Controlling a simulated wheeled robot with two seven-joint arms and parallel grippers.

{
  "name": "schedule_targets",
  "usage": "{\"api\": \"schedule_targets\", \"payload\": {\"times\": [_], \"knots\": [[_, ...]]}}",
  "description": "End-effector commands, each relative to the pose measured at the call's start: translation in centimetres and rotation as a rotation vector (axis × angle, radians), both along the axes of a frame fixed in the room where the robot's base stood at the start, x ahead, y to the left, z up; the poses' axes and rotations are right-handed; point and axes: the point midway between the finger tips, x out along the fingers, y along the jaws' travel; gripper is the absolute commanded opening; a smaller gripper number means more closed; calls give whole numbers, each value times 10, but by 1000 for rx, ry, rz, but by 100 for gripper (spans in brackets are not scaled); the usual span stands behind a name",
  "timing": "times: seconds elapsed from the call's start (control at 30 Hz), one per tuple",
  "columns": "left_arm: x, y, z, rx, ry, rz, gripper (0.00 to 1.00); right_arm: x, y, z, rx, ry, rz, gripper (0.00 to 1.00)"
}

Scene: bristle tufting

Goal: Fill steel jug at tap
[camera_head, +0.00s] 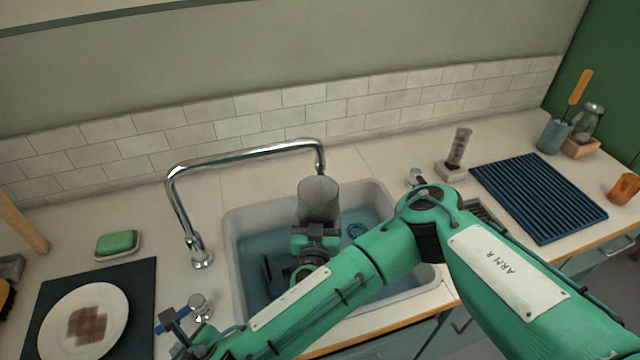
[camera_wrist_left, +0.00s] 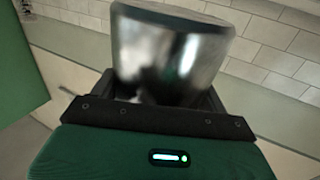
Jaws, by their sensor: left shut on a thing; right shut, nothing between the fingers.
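The steel jug (camera_head: 318,204) is held upright over the sink, its mouth close below the spout end of the chrome tap (camera_head: 240,154). My left gripper (camera_head: 316,236) is shut around the jug; the jug's shiny wall fills the middle of the left wrist view (camera_wrist_left: 170,55). No water stream is clearly visible, and the jug's inside cannot be made out. A chrome valve with a blue lever (camera_head: 172,320) stands left of the sink. My right gripper (camera_head: 184,350) is shut and empty near the lever, at the lower picture edge; whether it touches is unclear.
The sink (camera_head: 235,225) has a pale rim. My right forearm crosses in front of it. A plate (camera_head: 60,318) on a dark mat and a green sponge (camera_head: 117,242) lie left. A ribbed blue mat (camera_head: 540,198), a grey cup (camera_head: 553,135) and an orange cup (camera_head: 624,189) are at right.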

Motion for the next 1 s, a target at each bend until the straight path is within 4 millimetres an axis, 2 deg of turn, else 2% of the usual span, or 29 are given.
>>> {"api": "schedule_targets", "payload": {"times": [0.1,0.33,0.43,0.67,0.8,0.87,1.0], "knots": [[-25,2,1,-2,-1,-2,44,1,0,1,1,-2,-1,0],[-69,5,0,-1,0,-2,44,2,1,2,3,-4,-2,0],[-78,5,0,-1,0,-1,44,2,1,2,3,-5,-3,0],[-79,5,0,-1,0,-1,44,3,1,2,4,-5,-3,0],[-79,5,-1,0,2,-1,44,3,1,2,4,-5,-3,28],[-79,5,-1,0,1,-1,44,3,1,2,4,-5,-3,38],[-79,5,0,0,1,-1,44,3,2,3,8,-6,-1,38]]}}
